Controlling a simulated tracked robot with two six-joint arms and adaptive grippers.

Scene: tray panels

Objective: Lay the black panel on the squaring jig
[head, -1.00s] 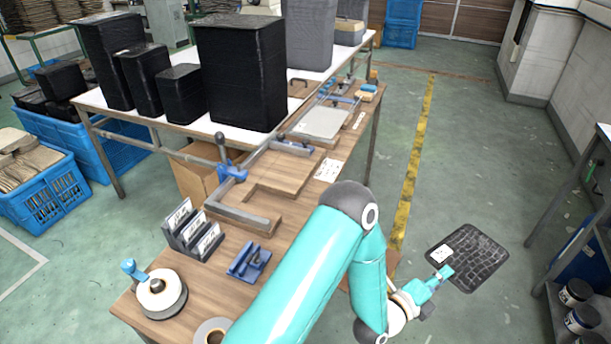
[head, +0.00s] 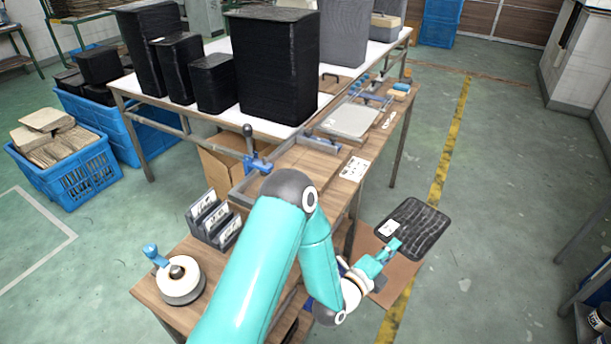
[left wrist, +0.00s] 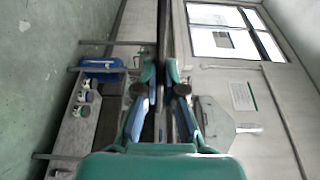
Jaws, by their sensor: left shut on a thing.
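The black panel (head: 420,228), dark and rounded at its corners with a small white label, is held out to the right of the workbench, over the floor. My left gripper (head: 391,247) is shut on its near left edge by the label. In the left wrist view the panel (left wrist: 162,32) shows nearly edge-on between the fingers (left wrist: 164,88). The squaring jig (head: 306,163), a wooden board with grey fences and a blue clamp, lies on the bench to the left of the panel. My left arm hides its near part. My right gripper is out of view.
Black bins (head: 275,65) stand on the white table behind the jig. A card holder (head: 214,218) and a tape roll (head: 180,281) sit on the bench's near left. A grey plate (head: 349,121) lies farther back. The floor right of the bench is mostly clear.

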